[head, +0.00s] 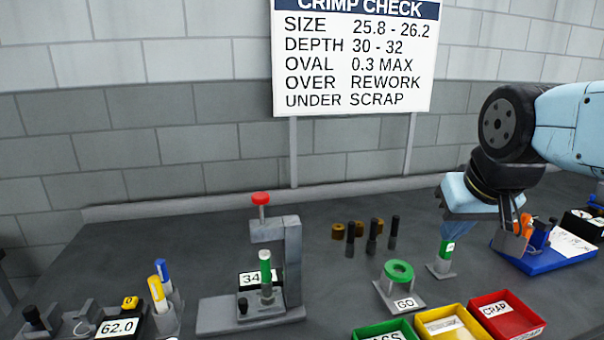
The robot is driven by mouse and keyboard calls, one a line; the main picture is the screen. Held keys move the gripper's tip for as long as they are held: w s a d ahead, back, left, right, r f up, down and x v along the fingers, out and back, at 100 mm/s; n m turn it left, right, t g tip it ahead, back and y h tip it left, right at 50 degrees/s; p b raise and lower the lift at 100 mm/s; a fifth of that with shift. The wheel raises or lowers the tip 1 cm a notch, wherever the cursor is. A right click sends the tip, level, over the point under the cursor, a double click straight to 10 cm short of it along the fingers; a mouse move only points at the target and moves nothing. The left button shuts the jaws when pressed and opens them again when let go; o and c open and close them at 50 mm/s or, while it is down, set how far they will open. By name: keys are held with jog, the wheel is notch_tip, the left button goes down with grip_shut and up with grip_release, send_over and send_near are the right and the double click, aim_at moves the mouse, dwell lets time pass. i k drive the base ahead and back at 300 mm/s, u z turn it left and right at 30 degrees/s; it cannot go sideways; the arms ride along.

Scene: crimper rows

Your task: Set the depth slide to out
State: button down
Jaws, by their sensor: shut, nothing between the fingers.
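No part is marked as the depth slide, so I cannot tell for sure which it is. The grey gauge stand (292,255) with a red knob (261,199) stands left of centre. It has a "34" plate, a green and white upright piece (266,271) and a small black knob (242,306) on its base. My gripper (451,236) is at the right, well away from this stand. It points down, with blue fingers shut just above or touching a green and white piece (446,251) on a small grey base. The contact is too small to tell.
A green ring (398,270) on a GO plate stands at centre right. Green, yellow (447,323) and red (505,313) bins line the front. A blue tray (549,258) is at the right. A "62.0" device (119,326) and pens stand at the left. Dark pegs stand behind.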

aim_at(250, 307)
jog(key=z, duration=0.75)
jog(key=k, duration=1.15)
jog(key=u, duration=1.15)
jog(key=i, duration=1)
jog(key=u, duration=0.05)
